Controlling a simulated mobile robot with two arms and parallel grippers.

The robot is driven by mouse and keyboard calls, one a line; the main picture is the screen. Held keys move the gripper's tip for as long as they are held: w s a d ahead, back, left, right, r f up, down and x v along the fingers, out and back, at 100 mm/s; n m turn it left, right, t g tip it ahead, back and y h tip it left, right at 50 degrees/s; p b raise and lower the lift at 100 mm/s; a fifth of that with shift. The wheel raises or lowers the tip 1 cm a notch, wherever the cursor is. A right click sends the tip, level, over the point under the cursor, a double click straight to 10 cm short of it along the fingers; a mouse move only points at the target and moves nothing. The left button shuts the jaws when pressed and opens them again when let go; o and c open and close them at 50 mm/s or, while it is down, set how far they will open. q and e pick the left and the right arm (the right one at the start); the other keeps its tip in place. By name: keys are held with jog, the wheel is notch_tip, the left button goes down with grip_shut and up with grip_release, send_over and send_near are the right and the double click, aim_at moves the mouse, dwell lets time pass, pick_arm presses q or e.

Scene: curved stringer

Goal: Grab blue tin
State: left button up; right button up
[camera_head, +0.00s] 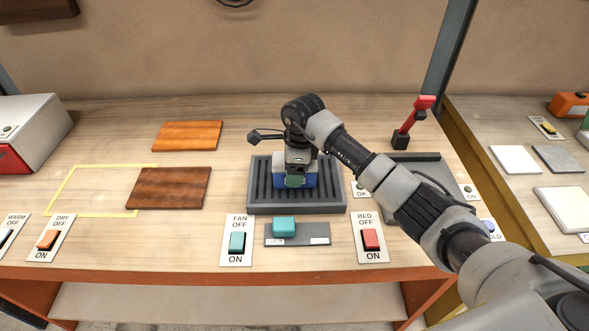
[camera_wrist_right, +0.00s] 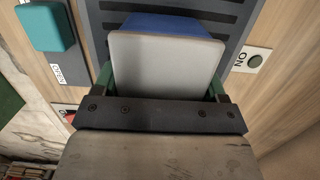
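The blue tin (camera_head: 308,180) sits at the grey slatted tray (camera_head: 335,200) in the middle of the bench, partly hidden by my right gripper (camera_head: 296,181). In the right wrist view the tin shows a pale grey-white face and a blue side (camera_wrist_right: 175,25). The green fingers of my right gripper (camera_wrist_right: 160,85) stand on either side of the tin, very near its edges. I cannot tell whether they press on it. My left gripper is not in view.
A teal block (camera_head: 284,227) lies on a grey label plate in front of the tray. Fan (camera_head: 236,241) and bed (camera_head: 370,239) switches flank it. A red-handled lever (camera_head: 412,122) stands at the back right. Wooden boards (camera_head: 168,188) lie left; bench room between them and the tray is clear.

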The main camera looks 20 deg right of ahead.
jog(key=c, duration=0.4)
jog(key=shift+c, duration=0.2)
